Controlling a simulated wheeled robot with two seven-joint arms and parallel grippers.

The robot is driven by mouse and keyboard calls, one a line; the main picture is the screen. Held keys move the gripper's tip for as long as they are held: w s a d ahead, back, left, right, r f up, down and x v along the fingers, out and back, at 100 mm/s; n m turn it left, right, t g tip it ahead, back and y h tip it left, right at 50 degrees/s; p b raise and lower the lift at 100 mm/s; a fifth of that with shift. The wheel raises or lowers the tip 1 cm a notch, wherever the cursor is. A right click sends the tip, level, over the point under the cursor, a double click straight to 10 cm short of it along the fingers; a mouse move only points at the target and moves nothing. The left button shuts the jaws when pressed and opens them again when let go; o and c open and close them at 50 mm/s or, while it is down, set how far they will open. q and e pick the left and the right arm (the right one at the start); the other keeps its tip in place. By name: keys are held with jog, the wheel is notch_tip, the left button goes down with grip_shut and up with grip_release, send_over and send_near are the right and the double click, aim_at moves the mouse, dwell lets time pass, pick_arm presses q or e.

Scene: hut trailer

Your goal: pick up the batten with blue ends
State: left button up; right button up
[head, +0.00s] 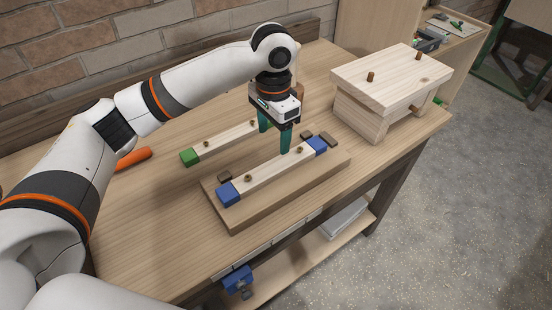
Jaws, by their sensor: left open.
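The batten with blue ends (262,178) lies on a flat wooden board (236,218) at the front of the bench. It is pale wood with a blue block at each end and round holes or plugs along its top. My left gripper (275,138) points down with green fingers over the batten's far half. Its jaws are open, one finger at the batten and the other behind it. I cannot tell whether the near finger touches the batten. My right gripper is not in view.
A batten with a green end (222,142) lies just behind. Small dark blocks (327,138) sit by the board's far end. A wooden stool-like piece with pegs (388,80) stands at the back right. An orange handle (133,158) lies left. A brick wall bounds the back.

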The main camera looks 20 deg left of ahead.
aim_at(275, 166)
pick_arm(q)
jog(key=f, duration=0.1)
jog(key=s+f, duration=0.1)
jog(key=f, duration=0.1)
jog(key=shift+f, duration=0.3)
jog(key=shift+w+a+f, duration=0.1)
jog(key=shift+w+f, duration=0.15)
jog(key=shift+f, duration=0.05)
jog(key=f, duration=0.1)
jog(key=f+p, duration=0.1)
jog(key=f, duration=0.2)
jog(key=shift+s+d+f, duration=0.1)
jog(key=shift+d, duration=0.25)
jog(key=shift+f, duration=0.35)
jog(key=shift+a+f, duration=0.1)
jog(key=shift+f, duration=0.05)
jog(key=c, duration=0.9)
jog(key=shift+c, duration=1.3)
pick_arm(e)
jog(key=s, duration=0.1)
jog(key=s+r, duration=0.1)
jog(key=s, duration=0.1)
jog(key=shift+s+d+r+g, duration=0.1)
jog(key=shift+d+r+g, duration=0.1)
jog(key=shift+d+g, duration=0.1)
